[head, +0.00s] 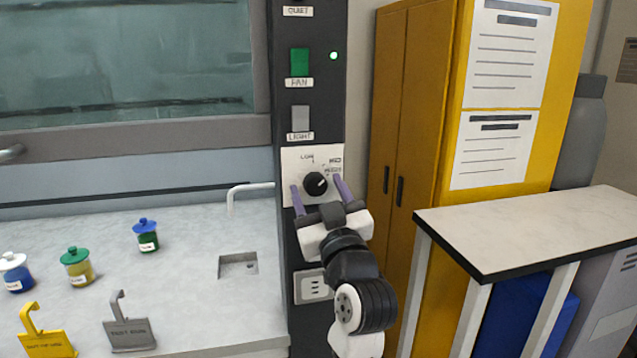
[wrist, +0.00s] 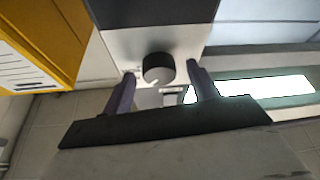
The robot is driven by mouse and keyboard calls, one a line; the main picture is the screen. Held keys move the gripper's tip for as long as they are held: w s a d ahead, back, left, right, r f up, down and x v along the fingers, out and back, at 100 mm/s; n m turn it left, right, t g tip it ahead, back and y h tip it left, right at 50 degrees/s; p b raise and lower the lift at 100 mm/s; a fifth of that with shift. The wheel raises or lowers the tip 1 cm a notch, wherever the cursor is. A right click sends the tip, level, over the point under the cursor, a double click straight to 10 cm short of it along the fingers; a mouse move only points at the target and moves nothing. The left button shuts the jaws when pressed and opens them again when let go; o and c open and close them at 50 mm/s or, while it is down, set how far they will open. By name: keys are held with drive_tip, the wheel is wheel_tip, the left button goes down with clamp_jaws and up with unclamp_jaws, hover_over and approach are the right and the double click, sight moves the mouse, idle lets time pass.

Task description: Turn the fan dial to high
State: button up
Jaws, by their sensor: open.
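The fan dial (head: 315,183) is a round black knob on a white plate (head: 297,160) on the dark panel. My gripper (head: 318,188) is open, with one purple finger on each side of the dial. In the wrist view the dial (wrist: 158,68) sits between and beyond the fingertips (wrist: 160,75), with gaps on both sides and no clear contact.
Above the dial are a light switch (head: 301,120) and a green fan switch (head: 299,62) with a lit green lamp (head: 333,55). An outlet (head: 313,287) is below. A yellow cabinet (head: 420,110) and side table (head: 530,230) stand right; a bench (head: 190,270) with jars is left.

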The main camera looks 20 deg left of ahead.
drive_tip(key=shift+w+a+r, duration=0.1)
drive_tip(key=shift+w+a, duration=0.05)
drive_tip(key=shift+w, duration=0.05)
drive_tip(key=c, duration=1)
drive_tip(key=shift+m, duration=0.4)
drive_tip(key=m+h, duration=0.1)
drive_tip(key=m, duration=0.1)
drive_tip(key=m+t+h, duration=0.1)
drive_tip(key=m, duration=0.2)
drive_tip(key=m+t+h+p, duration=0.1)
drive_tip(key=m, duration=0.1)
drive_tip(key=shift+s+a+h, duration=0.1)
drive_tip(key=shift+h, duration=0.2)
drive_tip(key=shift+m+t+h, duration=0.25)
drive_tip(key=shift+m+h, duration=0.4)
drive_tip(key=shift+m, duration=0.65)
drive_tip(key=shift+m+t+h, duration=0.25)
drive_tip(key=shift+m+h, duration=0.4)
drive_tip(key=shift+m, duration=0.65)
